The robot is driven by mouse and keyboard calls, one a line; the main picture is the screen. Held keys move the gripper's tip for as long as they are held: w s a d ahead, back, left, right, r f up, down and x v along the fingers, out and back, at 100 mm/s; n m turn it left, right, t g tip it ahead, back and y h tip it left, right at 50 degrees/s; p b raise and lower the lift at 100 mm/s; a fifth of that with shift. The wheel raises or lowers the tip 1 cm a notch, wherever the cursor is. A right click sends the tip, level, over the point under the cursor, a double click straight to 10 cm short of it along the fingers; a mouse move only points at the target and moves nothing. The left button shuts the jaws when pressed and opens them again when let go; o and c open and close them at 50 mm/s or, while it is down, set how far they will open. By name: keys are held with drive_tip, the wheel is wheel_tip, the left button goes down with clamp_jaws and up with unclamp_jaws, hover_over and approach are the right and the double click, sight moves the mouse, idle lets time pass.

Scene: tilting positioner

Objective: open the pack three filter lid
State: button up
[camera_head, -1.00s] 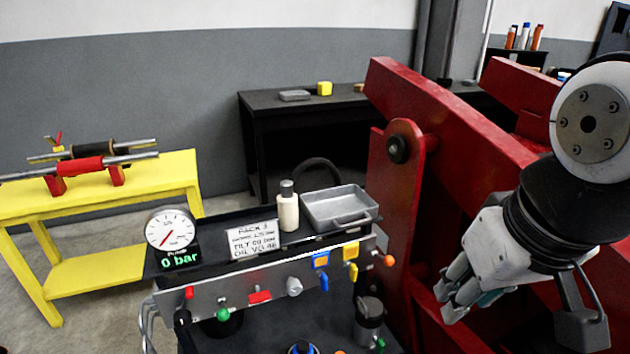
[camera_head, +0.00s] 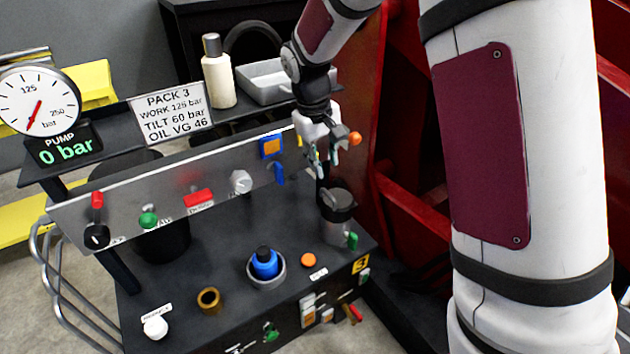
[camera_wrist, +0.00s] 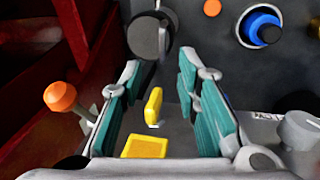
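A dark round canister with a lid (camera_head: 338,200), which I take to be the filter, stands at the right side of the pack 3 unit. In the wrist view its dark round top (camera_wrist: 150,35) is at the upper middle, beyond my fingertips. My gripper (camera_head: 323,168) hangs just above and behind the canister, pointing down, near the panel's right end. In the wrist view my gripper (camera_wrist: 158,72) is open, with teal pads apart and nothing held. A yellow lever (camera_wrist: 153,105) shows between the fingers, apparently on the panel. The lid looks closed.
An orange knob (camera_head: 354,139) is close to my gripper. A blue switch (camera_head: 272,147) and several knobs line the panel (camera_head: 215,190). A blue cap (camera_head: 265,262) stands on the deck. The red frame (camera_head: 410,200) rises at the right.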

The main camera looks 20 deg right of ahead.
sight(327, 192)
drive_tip(key=f+b, duration=0.1)
drive_tip(key=f, duration=0.2)
drive_tip(key=w+f+b, duration=0.1)
drive_tip(key=f, duration=0.2)
drive_tip(key=d+f+b, duration=0.1)
drive_tip(key=f, duration=0.3)
drive_tip(key=shift+w, duration=0.3)
clamp_jaws()
